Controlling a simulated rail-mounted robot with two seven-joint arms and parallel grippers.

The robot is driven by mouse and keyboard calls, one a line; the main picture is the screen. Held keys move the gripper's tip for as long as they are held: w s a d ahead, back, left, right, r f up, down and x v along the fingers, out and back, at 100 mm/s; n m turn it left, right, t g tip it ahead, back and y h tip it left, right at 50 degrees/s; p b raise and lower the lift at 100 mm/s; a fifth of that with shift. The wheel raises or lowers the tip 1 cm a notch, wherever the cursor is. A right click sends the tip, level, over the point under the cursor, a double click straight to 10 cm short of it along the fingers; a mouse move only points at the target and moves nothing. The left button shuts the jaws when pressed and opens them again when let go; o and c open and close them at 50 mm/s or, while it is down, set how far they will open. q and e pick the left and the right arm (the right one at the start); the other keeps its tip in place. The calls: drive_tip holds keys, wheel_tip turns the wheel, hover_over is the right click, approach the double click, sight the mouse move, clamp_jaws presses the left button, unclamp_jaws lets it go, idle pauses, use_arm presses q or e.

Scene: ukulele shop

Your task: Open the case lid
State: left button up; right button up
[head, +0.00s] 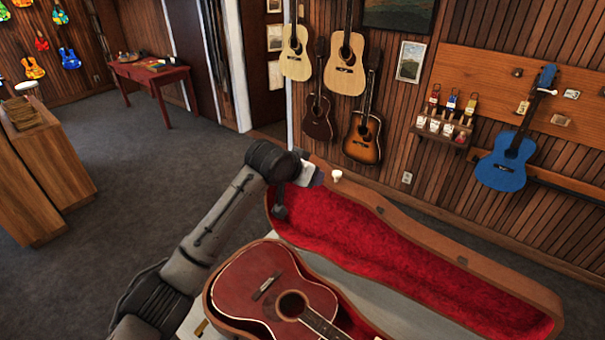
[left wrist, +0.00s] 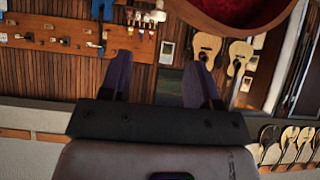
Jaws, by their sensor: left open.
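The guitar case lid (head: 440,235) stands raised, its red plush inside showing, hinged behind the case body (head: 222,322). A dark red guitar (head: 262,285) lies face up in the case. My left arm reaches across to the lid's left end, where its hand overlaps the lid's upper rim in the head view. In the left wrist view my left gripper (left wrist: 160,65) has its two fingers apart with nothing between them. Part of the lid, with red lining and brown rim (left wrist: 225,28), shows at the top of that view. Whether the hand touches the lid is unclear. My right gripper is out of view.
The wood-panelled wall behind the lid holds several guitars, a blue guitar (head: 507,150) and a small shelf (head: 440,137). A wooden counter (head: 40,165) stands left and a red table (head: 150,75) at the back. Open carpet (head: 150,200) lies between.

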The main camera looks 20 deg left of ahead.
use_arm(q)
drive_tip(key=shift+v, duration=1.25)
drive_tip(key=s+r+m+t+y, duration=0.25)
drive_tip(key=s+r+t, duration=0.25)
drive_tip(key=s+r, duration=0.65)
drive_tip(key=s+a+f+n+g+p, duration=0.1)
drive_tip(key=s+a+f+g+p, duration=0.1)
drive_tip(key=s+f, duration=0.9)
drive_tip(key=s+a+f+n+g+p, duration=0.2)
drive_tip(key=s+f+g+p, duration=0.3)
drive_tip(key=s+f, duration=0.6)
drive_tip(key=s+a+f+n+g+y+p, duration=0.1)
drive_tip(key=s+a+f+n+g+p, duration=0.1)
drive_tip(key=s+f, duration=0.9)
drive_tip(key=s+g+p, duration=0.1)
drive_tip(key=s+p, duration=0.1)
drive_tip(key=s, duration=0.4)
drive_tip(key=shift+s+f+g, duration=0.2)
drive_tip(key=shift+f+g, duration=0.1)
drive_tip(key=shift+f, duration=0.1)
